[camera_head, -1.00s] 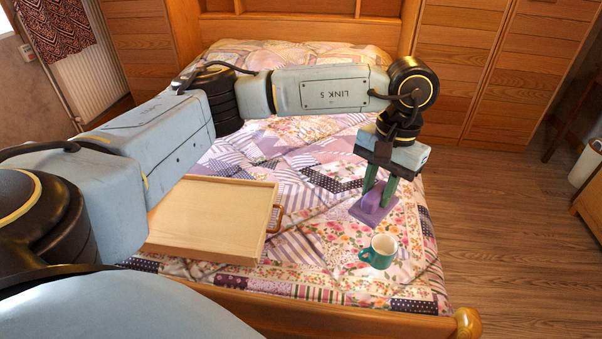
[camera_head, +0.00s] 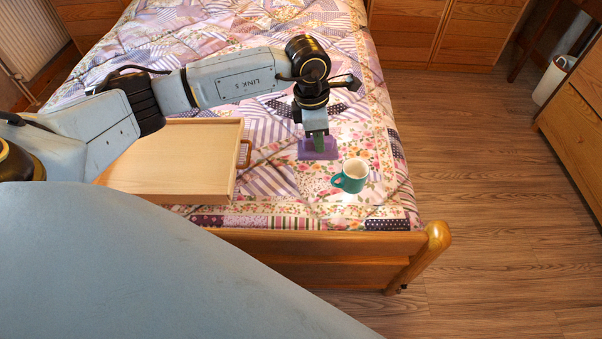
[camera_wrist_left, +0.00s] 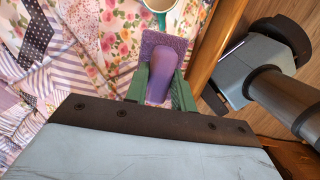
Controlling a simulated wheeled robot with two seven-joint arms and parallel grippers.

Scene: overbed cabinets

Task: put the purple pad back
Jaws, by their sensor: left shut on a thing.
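The purple pad (camera_head: 320,150) has a flat square base and a raised rounded part. In the left wrist view the purple pad (camera_wrist_left: 165,52) sits between the green fingers of my left gripper (camera_wrist_left: 161,85), which is shut on its raised part. In the head view my left gripper (camera_head: 317,140) points down over the quilt and partly hides the pad. I cannot tell whether the pad's base touches the quilt. My right gripper is not in view.
A teal mug (camera_head: 351,176) stands on the quilt just right of the pad. A wooden tray (camera_head: 238,165) with a side handle lies to the left. The wooden footboard (camera_head: 330,246) runs along the bed's near edge. Floor is open at right.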

